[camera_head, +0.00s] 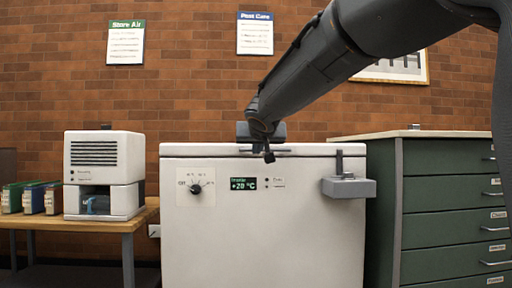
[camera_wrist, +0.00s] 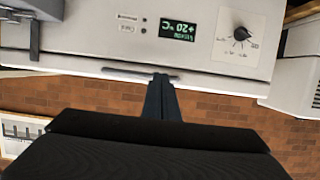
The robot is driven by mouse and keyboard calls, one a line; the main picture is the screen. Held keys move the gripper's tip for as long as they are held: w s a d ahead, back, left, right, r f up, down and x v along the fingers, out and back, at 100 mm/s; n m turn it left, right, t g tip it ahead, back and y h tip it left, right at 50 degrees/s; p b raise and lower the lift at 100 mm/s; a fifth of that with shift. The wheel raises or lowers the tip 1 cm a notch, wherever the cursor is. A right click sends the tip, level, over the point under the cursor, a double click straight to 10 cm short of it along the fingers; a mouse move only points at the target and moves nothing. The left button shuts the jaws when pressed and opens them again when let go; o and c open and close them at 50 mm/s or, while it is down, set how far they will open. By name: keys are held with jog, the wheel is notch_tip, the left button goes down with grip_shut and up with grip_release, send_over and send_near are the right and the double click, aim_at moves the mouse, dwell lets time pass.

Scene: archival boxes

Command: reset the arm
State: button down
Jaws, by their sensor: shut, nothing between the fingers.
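My arm reaches in from the upper right of the head view. My gripper (camera_head: 269,157) hangs at the top front edge of a white chest (camera_head: 262,235), close to its lid handle (camera_head: 270,149); I cannot tell whether it touches. In the wrist view the fingers (camera_wrist: 161,82) are together, with nothing between them, and their tips lie near the dark lid handle (camera_wrist: 138,75). The chest's lid looks shut. Its front has a dial (camera_head: 196,188), a green display (camera_head: 243,184) reading about +20 °C, and a grey latch box (camera_head: 349,187) at the right.
A wooden table (camera_head: 85,224) at the left bears a white machine (camera_head: 104,173) and several coloured boxes (camera_head: 32,198). A green drawer cabinet (camera_head: 450,208) stands right of the chest. Two posters and a framed picture (camera_head: 395,69) hang on the brick wall behind.

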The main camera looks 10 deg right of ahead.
jog(key=s+a+f+n+g+y+p, duration=0.1)
jog(key=s+a+f+g+p, duration=0.2)
jog(key=s+a+f, duration=0.45)
jog(key=s+a+f+n+g+y+p, duration=0.1)
jog(key=s+a+f+n+g+p, duration=0.2)
jog(key=s, duration=0.7)
jog(key=s+a+f+g+y+p, duration=0.1)
jog(key=s+a+f+g+p, duration=0.2)
jog(key=s+f, duration=0.5)
jog(key=s+a+f+n+g+p, duration=0.2)
jog(key=s+f+g+p, duration=0.1)
jog(key=s, duration=1.1)
jog(key=s+a+f+n+g+p, duration=0.1)
jog(key=s+f+n+g+p, duration=0.15)
jog(key=s, duration=1.15)
jog(key=d+r+m+p, duration=0.2)
jog(key=d+r+p, duration=0.4)
jog(key=r+p, duration=0.3)
jog(key=d+r+m+h+p, duration=0.1)
jog(key=d+r+m+p, duration=0.2)
jog(key=d+r+p, duration=0.4)
jog(key=d+r+m+p, duration=0.2)
jog(key=d+r+p, duration=0.5)
jog(key=p, duration=1.4)
notch_tip(320, 180, up, 6)
jog(key=shift+w+d+f, duration=0.15)
jog(key=shift+w+f, duration=0.1)
jog(key=shift+w, duration=0.1)
jog(key=c, duration=2.5)
grip_release()
